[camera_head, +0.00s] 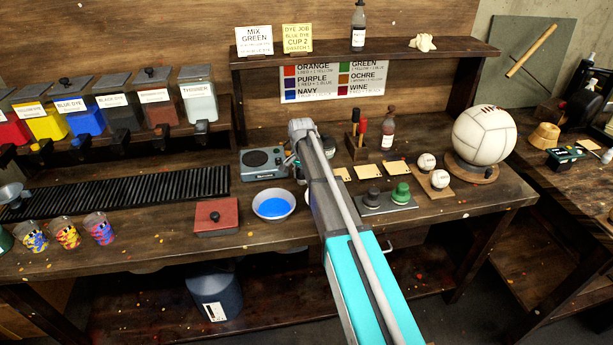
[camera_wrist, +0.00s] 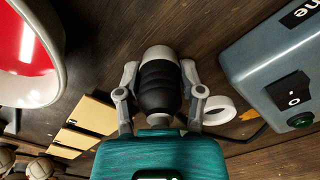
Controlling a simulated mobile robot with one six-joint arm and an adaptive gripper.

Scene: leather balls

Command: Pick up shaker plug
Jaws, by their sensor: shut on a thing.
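My gripper (camera_wrist: 160,76) is shut on a black ribbed piece with a pale grey rounded end, which looks like the shaker plug (camera_wrist: 158,90). One finger lies on each side of its dark body in the wrist view. In the head view my gripper (camera_head: 299,172) is low over the bench, just right of a grey machine (camera_head: 262,163) with a round top plate. That machine (camera_wrist: 275,75) also shows at right in the wrist view, with a switch and a dark cable. In the head view my arm hides the plug.
A bowl of blue liquid (camera_head: 273,206) and a red box (camera_head: 216,217) stand in front. A white-rimmed bowl with red inside (camera_wrist: 30,50) is close at left in the wrist view. A white ring (camera_wrist: 218,110) lies beside the right finger. Balls and cards lie right.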

